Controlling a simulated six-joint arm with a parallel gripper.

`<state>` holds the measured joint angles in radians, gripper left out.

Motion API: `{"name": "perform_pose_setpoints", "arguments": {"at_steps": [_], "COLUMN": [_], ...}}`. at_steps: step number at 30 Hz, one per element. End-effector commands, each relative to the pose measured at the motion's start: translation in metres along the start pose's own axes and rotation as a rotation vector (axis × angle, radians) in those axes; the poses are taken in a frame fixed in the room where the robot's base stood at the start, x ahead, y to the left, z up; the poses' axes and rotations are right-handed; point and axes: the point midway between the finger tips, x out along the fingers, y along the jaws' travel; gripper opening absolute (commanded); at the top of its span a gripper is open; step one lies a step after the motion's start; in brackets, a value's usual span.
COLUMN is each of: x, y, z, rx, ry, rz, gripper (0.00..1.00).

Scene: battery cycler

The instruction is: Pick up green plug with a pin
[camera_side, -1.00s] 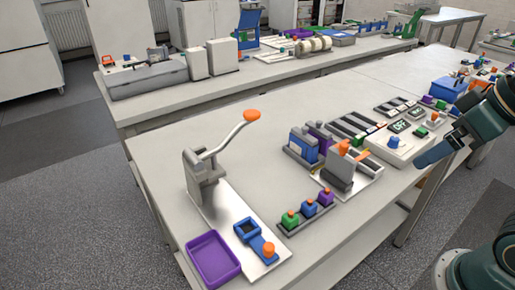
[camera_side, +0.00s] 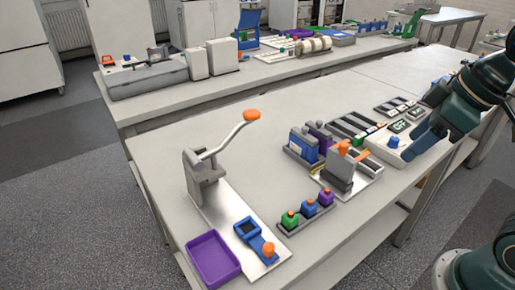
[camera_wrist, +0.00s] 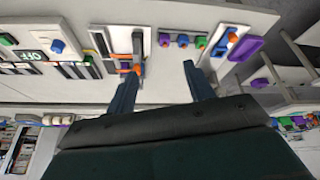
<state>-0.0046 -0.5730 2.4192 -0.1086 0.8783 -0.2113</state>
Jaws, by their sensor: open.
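The green plug (camera_side: 290,219) with an orange top sits at the near left end of a dark rack (camera_side: 306,217), beside a blue plug (camera_side: 308,208) and a purple plug (camera_side: 326,197). In the wrist view the green plug (camera_wrist: 200,43) is the rightmost of these three, beyond my fingertips. My gripper (camera_side: 410,152) is open and empty, over the right part of the bench near the white box with displays. In the wrist view its two fingers (camera_wrist: 160,72) are spread wide, with bare bench between them. A pin cannot be made out on the plug.
A grey fixture (camera_side: 341,170) with an orange handle stands between my gripper and the plug rack. A lever press (camera_side: 199,170) and a purple tray (camera_side: 192,246) are at the left.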

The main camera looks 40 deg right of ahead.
Motion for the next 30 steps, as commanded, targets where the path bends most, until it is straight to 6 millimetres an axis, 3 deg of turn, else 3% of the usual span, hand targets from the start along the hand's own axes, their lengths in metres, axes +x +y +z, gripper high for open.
{"name": "perform_pose_setpoints", "arguments": {"at_steps": [15,30], "x": [0.062,0.13], "y": [-0.027,-0.054], "z": [-0.07,-0.107], "rx": [-0.626,-1.097], "ry": [-0.068,-0.001], "rz": [-0.258,-0.516], "gripper": [0.53,0.53]}}
